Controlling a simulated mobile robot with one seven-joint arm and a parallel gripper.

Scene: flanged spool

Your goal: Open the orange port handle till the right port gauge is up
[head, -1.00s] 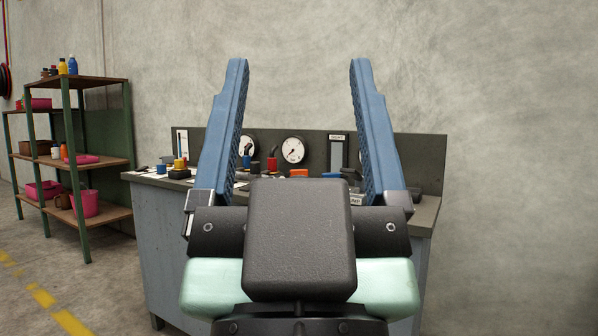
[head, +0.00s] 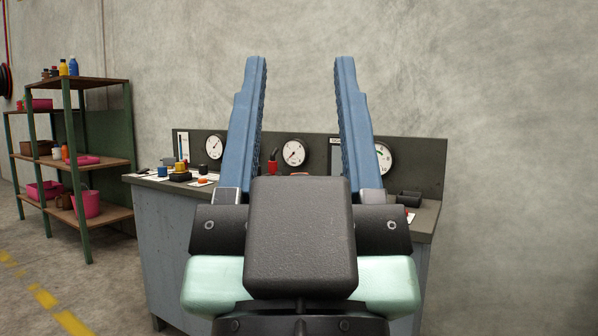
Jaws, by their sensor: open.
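My gripper (head: 300,62) is in front of the bench with its two blue fingers pointing up, apart and with nothing between them. The fingers have a wide gap. A small orange-red piece (head: 299,174) shows just above my gripper's dark body; I cannot tell whether it is the orange port handle, as most of it is hidden. A tall upright gauge (head: 335,152) on the panel is largely covered by the right finger, so its level cannot be read. Another upright gauge (head: 182,146) stands at the panel's left end.
Round dials (head: 294,152) sit on the dark back panel (head: 425,165). A red-based lever (head: 273,166), a yellow-and-black knob (head: 180,171) and a black block (head: 409,199) are on the grey bench (head: 165,225). A shelf unit (head: 85,165) stands at left. The floor between them is open.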

